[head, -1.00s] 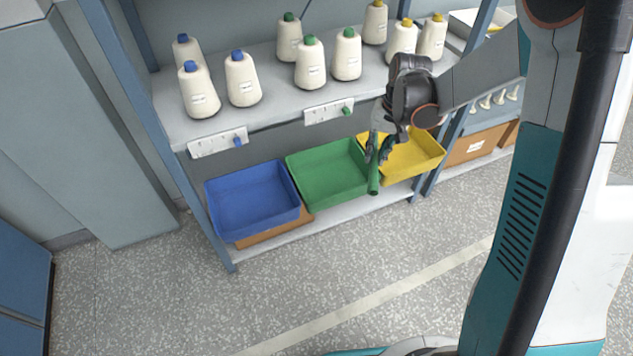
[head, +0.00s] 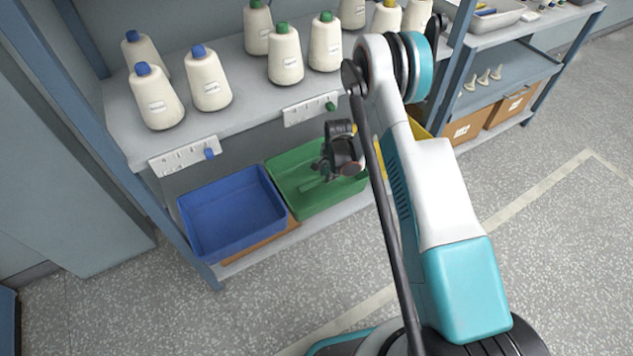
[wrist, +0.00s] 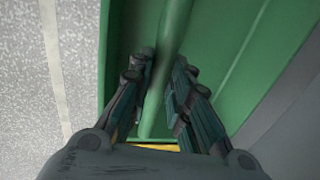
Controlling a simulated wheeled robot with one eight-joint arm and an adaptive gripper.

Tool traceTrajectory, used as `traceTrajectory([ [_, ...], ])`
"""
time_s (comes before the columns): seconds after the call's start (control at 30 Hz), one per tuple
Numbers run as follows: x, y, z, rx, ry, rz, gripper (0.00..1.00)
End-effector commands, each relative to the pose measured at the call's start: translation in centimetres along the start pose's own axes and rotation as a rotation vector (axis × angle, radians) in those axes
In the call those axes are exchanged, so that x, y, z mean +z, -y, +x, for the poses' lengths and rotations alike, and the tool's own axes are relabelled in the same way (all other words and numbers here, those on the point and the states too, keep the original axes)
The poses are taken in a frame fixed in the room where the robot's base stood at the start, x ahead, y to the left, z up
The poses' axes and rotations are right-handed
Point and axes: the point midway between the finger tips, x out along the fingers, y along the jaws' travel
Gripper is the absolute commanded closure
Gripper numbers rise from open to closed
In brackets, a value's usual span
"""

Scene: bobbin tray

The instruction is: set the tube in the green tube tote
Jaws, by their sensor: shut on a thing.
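The green tube (wrist: 172,45) is between the fingers of my gripper (wrist: 160,85) in the wrist view, and my gripper is shut on it. The green tube tote (head: 292,166) stands on the lower shelf, between the blue and yellow totes. In the head view my gripper (head: 322,168) is over the green tote, and part of the tube (head: 312,184) shows against the tote's inside. The tote's green wall and floor (wrist: 235,40) fill much of the wrist view. I cannot tell whether the tube touches the tote floor.
The blue tote (head: 230,212) is directly left of the green one. The yellow tote (head: 418,130) is mostly hidden behind my arm. The upper shelf (head: 225,118), with several thread cones, is above and behind. The speckled floor in front is clear.

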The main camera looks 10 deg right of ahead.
Motion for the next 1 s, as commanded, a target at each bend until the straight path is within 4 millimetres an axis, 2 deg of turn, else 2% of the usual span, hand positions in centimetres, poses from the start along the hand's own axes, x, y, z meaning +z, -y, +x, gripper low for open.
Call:
traceTrajectory([
  [0.17,0.0,-0.3,2.1,-0.001,-0.002,0.012,1.0],
  [0.4,0.1,-1.0,6.2,-0.001,-0.001,0.011,1.0],
  [0.57,0.1,-1.2,7.4,-0.001,-0.001,0.011,1.0],
  [0.73,0.2,-1.6,9.7,-0.001,-0.001,0.01,1.0],
  [0.8,0.2,-1.7,10.3,-0.001,-0.001,0.01,1.0],
  [1.0,0.2,-1.7,10.2,-0.001,-0.001,0.01,1.0],
])
